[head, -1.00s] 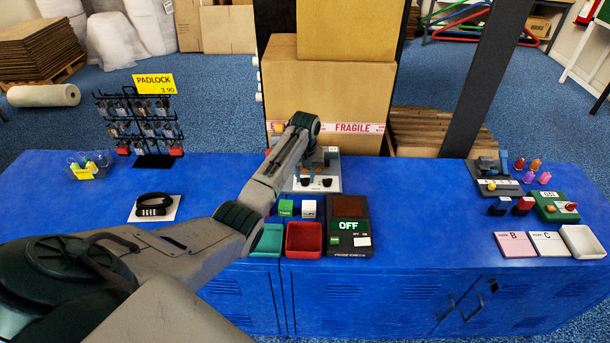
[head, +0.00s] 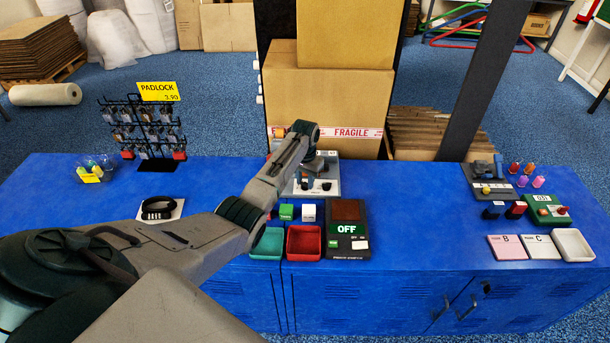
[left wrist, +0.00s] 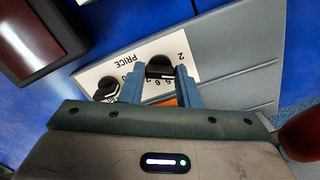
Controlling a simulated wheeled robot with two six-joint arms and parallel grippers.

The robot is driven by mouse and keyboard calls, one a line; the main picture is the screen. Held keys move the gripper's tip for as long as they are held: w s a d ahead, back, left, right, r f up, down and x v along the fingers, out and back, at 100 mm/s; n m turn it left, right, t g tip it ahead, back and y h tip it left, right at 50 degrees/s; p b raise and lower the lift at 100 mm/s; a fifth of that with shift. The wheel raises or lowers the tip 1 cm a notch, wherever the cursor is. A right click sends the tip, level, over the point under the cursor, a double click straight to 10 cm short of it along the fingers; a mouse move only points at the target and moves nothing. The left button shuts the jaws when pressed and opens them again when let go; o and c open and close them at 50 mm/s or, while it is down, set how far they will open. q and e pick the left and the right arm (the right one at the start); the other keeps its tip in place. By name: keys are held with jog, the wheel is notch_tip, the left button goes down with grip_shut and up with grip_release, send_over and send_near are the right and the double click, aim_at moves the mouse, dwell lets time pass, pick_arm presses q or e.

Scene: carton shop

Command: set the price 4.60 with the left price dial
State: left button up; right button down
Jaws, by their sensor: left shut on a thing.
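The grey price panel (head: 325,190) stands on the blue counter, partly behind my left arm in the head view. In the left wrist view the panel (left wrist: 235,60) is upside down, with a white PRICE label. My left gripper (left wrist: 160,88) is shut on a black dial, the left price dial (left wrist: 160,70), with one blue finger on each side. The second black dial (left wrist: 106,89) is beside it, outside the fingers. The fingers hide part of the scale, and I cannot tell which number the held dial points to. My right gripper is not in view.
A black device showing OFF (head: 346,230), a red tray (head: 303,257) and a teal tray (head: 267,256) are in front of the panel. Large cartons (head: 325,100) stand behind it. A padlock rack (head: 143,131) stands left.

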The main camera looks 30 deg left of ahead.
aim_at(305, 183)
pick_arm(q)
jog(key=m+p, duration=0.1)
jog(key=m, duration=0.2)
jog(key=shift+r, duration=0.15)
jog(key=shift+m+p, duration=0.6)
jog(key=shift+m, duration=1.1)
jog(key=o, duration=1)
notch_tip(305, 183, up, 11)
jog(key=shift+f+b, duration=0.2)
jog(key=shift+b, duration=0.45)
jog(key=shift+f, duration=0.1)
